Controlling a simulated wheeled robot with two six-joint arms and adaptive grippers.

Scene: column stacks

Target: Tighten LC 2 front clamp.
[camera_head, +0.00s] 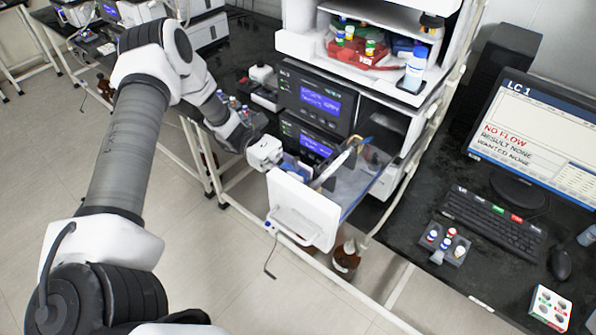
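The instrument stack (317,97) stands on the bench right of centre, with blue displays on its dark modules. A white-fronted drawer (305,208) is pulled out low on it. A slim grey column-like part (332,170) slants inside the drawer, with a small orange-yellow piece at its upper end. The front clamp is too small to make out. My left gripper (274,158) is beside the drawer's left rear corner, in front of the lower display. Its fingertips are too small to tell open or shut. My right gripper is not in view.
A red tray (360,54) of vials and a white bottle (415,70) stand on the stack's shelf. A monitor (535,125) reads LC 1 and NO FLOW. A keyboard (500,220) and a vial rack (440,247) lie on the right bench. A brown bottle (346,260) is below the drawer.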

